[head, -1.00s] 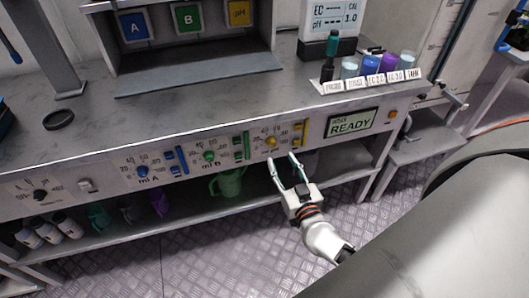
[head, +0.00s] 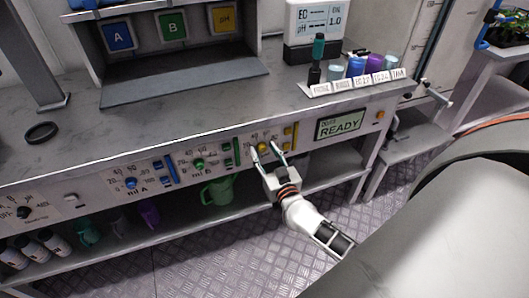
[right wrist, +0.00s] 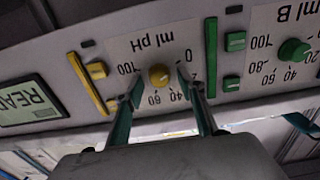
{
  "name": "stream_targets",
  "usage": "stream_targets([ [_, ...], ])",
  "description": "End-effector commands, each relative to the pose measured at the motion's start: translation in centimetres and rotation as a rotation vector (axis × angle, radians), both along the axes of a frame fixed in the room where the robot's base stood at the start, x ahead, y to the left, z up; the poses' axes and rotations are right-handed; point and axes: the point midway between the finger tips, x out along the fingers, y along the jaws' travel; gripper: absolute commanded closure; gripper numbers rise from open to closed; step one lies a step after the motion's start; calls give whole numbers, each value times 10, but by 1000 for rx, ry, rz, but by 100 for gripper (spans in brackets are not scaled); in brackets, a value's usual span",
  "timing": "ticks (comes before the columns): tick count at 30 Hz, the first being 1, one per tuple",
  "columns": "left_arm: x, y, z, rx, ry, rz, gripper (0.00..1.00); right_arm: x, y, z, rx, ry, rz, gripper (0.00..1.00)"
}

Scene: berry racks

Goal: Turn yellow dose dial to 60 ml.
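The yellow dose dial (head: 262,148) is a small round knob on the front panel, under the bench top. In the right wrist view, which is upside down, the yellow dial (right wrist: 159,76) sits inside a scale marked "ml pH", with 0, 40, 60 and 100 readable. Its pointer direction is too small to tell. My right gripper (head: 265,150) is open, its fingertips at the panel on either side of the dial. In the right wrist view the gripper (right wrist: 159,84) shows a gap between each finger and the knob. My left gripper is out of view.
A yellow slider (right wrist: 92,82) and a green slider (right wrist: 211,58) flank the dial. The green dial (head: 198,164) and blue dial (head: 131,183) are on the same panel. A display (head: 340,124) reads READY. A green jug (head: 217,191) stands on the shelf below.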

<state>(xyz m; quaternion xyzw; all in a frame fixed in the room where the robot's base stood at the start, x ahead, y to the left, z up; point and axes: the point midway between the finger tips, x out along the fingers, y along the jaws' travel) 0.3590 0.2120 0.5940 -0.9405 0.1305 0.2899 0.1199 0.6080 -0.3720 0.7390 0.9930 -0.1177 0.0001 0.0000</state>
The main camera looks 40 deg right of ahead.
Motion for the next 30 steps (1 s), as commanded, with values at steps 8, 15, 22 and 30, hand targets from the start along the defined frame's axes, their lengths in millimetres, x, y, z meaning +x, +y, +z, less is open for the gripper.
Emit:
stream_targets([
  [8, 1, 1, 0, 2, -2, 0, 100, 0, 0, 0, 0, 0, 0, 95],
  [15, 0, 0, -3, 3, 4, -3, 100, 0, 0, 0, 4, -1, 0, 99],
  [22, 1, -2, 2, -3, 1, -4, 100, 0, 0, 2, 59, -15, 0, 99],
  [30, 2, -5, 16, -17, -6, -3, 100, 0, -1, 3, 243, -59, 1, 99],
])
